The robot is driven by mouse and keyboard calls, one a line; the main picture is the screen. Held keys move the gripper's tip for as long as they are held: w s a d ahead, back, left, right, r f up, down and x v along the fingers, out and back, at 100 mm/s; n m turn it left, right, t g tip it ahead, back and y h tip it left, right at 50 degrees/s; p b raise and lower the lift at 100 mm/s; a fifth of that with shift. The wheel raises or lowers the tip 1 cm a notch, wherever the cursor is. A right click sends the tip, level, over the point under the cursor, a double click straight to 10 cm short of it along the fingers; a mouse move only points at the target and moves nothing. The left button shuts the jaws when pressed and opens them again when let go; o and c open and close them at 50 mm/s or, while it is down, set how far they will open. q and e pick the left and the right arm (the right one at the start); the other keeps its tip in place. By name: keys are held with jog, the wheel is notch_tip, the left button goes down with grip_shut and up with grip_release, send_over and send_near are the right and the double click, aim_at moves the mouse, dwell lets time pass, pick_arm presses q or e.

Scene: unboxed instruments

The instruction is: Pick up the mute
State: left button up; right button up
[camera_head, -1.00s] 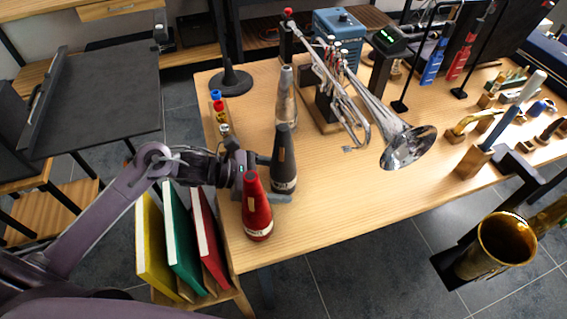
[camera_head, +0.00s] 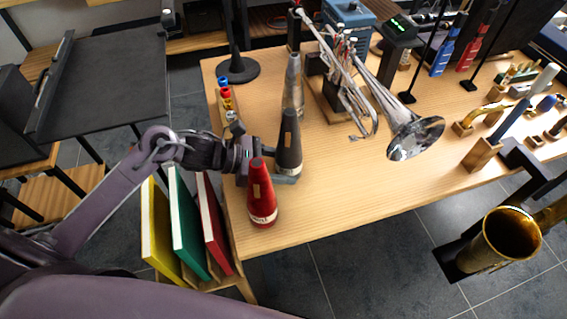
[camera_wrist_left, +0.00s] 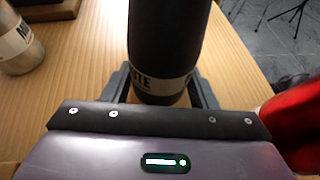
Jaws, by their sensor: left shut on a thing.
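A dark grey cone-shaped mute (camera_head: 289,142) with a pale label band stands upright between the fingers of my left gripper (camera_head: 287,178). The gripper is shut on it low down, near its base. In the left wrist view the dark mute (camera_wrist_left: 165,45) sits between both fingers, its "MUTE" label partly showing. I cannot tell whether its base is clear of the table. A red mute (camera_head: 262,195) stands close in front, and a silver mute (camera_head: 293,85) stands behind. My right gripper is not in view.
The wooden table (camera_head: 345,185) is bare to the right of the mutes. A silver trumpet (camera_head: 413,138) rests on a stand behind right. Small coloured bottles (camera_head: 225,95) stand at the left edge. Coloured books (camera_head: 188,225) stand below; a brass horn bell (camera_head: 511,235) is at lower right.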

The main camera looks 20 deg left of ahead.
pick_arm(q)
notch_tip(320, 180, up, 18)
jog(key=shift+r+b, duration=0.15)
jog(key=shift+b, duration=0.2)
jog(key=shift+r, duration=0.5)
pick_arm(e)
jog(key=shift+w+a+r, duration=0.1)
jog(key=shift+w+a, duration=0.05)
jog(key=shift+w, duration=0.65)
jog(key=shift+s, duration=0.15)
